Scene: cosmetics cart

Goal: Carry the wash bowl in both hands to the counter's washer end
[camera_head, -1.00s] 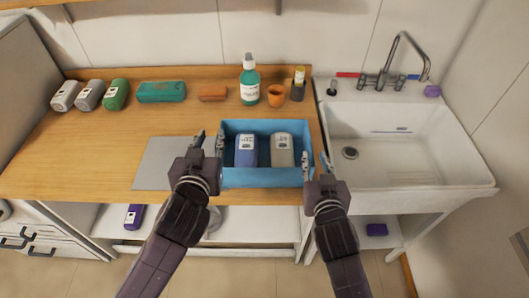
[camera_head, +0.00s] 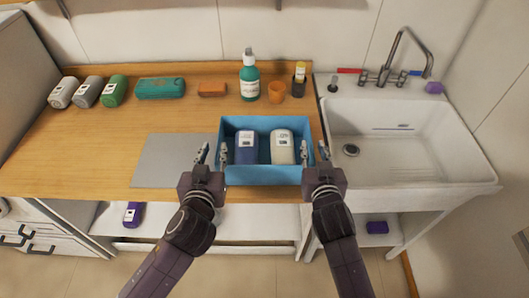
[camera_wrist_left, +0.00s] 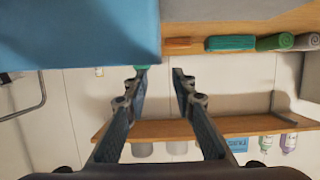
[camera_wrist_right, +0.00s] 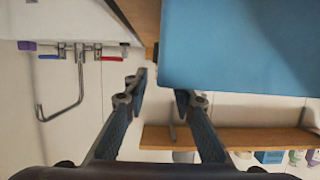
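The blue wash bowl (camera_head: 268,175) is a rectangular tub at the right end of the wooden counter (camera_head: 85,155), beside the sink. It holds a purple-blue bottle (camera_head: 246,148) and a pale bottle (camera_head: 282,148). My left gripper (camera_head: 213,153) is at its left side and my right gripper (camera_head: 314,152) at its right side. Both are open, with fingertips apart around the line of each side wall. The wrist views show the bowl's blue wall (camera_wrist_left: 75,30) (camera_wrist_right: 240,50) close to the fingertips, with nothing pinched. Whether the fingers touch the walls cannot be told.
A grey mat (camera_head: 165,165) lies left of the bowl. The sink (camera_head: 400,150) is at right. A grey box-like unit (camera_head: 25,75) stands far left.

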